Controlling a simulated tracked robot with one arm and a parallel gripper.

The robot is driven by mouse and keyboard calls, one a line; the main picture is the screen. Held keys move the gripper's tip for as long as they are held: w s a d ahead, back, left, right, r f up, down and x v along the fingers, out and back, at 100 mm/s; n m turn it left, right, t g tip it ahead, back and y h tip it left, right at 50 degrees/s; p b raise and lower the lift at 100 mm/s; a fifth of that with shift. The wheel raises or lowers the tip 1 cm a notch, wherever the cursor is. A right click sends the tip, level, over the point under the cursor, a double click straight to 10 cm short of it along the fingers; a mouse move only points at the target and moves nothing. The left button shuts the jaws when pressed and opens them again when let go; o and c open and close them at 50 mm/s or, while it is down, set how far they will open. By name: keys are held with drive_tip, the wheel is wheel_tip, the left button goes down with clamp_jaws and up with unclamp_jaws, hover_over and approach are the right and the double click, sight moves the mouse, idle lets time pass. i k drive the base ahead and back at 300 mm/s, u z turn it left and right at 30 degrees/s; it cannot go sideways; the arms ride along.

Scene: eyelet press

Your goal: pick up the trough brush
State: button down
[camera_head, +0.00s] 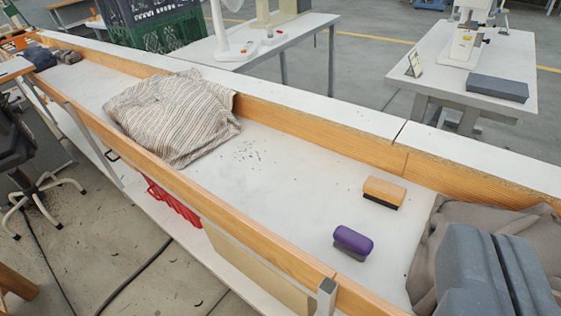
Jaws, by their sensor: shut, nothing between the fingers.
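Two brush-like blocks lie apart on the white floor of a long wood-sided trough (290,185). One is a wooden block with a dark underside (384,190), near the far wall. The other is a purple rounded block with a grey underside (353,241), closer to the near wall. I cannot tell which one is the trough brush. My gripper (492,245) shows as two dark grey fingers at the lower right. It is shut and empty, to the right of both blocks and touching neither as far as I can see.
A grey-brown cloth (470,215) lies at the trough's right, partly hidden by my gripper. A striped cloth (172,115) is bunched in the trough farther left. Dark specks lie between it and the blocks. Tables with a machine (467,40) stand beyond.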

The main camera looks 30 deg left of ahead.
sight(391, 195)
drive_tip(key=u, duration=0.05)
drive_tip(key=k, duration=0.6)
drive_tip(key=u, duration=0.2)
drive_tip(key=i, duration=1.6)
drive_tip(key=z, duration=0.4)
